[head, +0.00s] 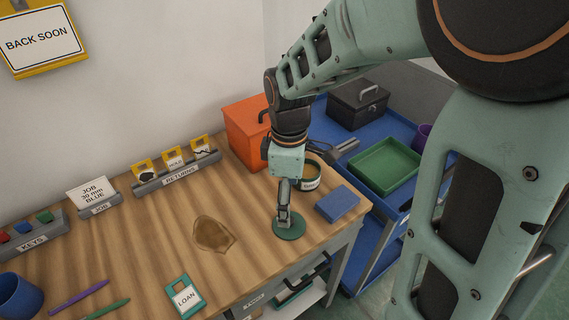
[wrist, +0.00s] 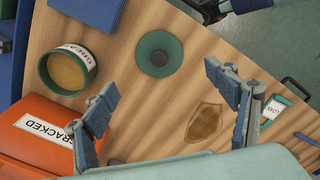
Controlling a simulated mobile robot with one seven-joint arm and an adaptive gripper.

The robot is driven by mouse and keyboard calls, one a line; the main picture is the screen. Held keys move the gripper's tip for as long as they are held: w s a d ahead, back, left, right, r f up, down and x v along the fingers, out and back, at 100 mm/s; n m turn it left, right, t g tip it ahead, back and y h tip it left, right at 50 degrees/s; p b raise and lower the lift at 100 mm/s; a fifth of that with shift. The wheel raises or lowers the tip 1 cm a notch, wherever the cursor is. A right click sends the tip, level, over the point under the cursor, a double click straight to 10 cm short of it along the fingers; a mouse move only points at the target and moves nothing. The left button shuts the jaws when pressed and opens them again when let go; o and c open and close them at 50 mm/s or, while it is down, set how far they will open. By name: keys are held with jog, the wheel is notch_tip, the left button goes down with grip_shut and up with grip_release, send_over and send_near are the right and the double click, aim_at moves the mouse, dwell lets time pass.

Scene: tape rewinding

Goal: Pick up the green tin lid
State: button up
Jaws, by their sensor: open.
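The green tin lid (head: 291,231) is a flat round disc lying on the wooden bench near its front right edge. In the wrist view the lid (wrist: 159,54) has a small dark centre and lies beyond my fingertips, in the space between them. My gripper (head: 284,214) points down over the lid and hides part of it in the head view. In the wrist view my gripper (wrist: 163,90) has its fingers spread wide with nothing between them. I cannot tell the exact gap between the fingertips and the lid.
An open green tin (head: 311,184) with a label stands behind the lid, beside an orange box (head: 245,132). A blue block (head: 337,204) lies to the right. A brown stain (head: 213,234) is to the left. A blue cart (head: 385,128) stands past the bench edge.

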aim_at(298, 225)
jog(key=f, duration=0.8)
jog(key=shift+d+f, duration=0.2)
jog(key=c, duration=1)
